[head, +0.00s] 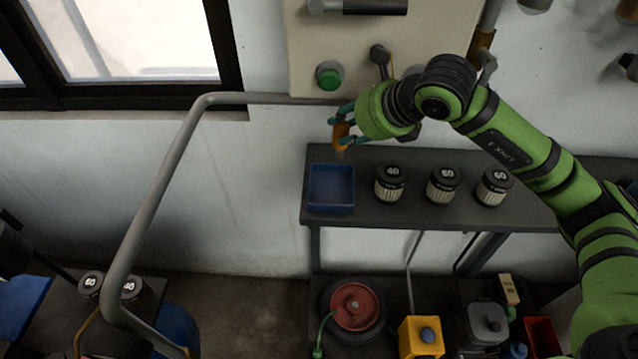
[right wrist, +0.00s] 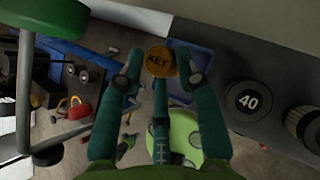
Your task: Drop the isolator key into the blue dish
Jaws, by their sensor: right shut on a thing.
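The isolator key (head: 341,136) is an orange-yellow piece, and in the right wrist view its round head (right wrist: 160,62) reads "KEY". My right gripper (head: 343,128) is shut on it and holds it just above the back of the blue dish, in front of the wall panel. The blue dish (head: 331,189) is a square tray at the left end of the dark shelf. In the right wrist view the dish (right wrist: 190,62) shows partly behind the key and fingers. My left gripper is not in view.
Several black-capped filters stand on the shelf right of the dish; the nearest is marked 40 (head: 389,183). A panel with a green button (head: 329,76) is behind. A grey pipe rail (head: 160,180) crosses at left. A red-topped round item (head: 354,306) sits below.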

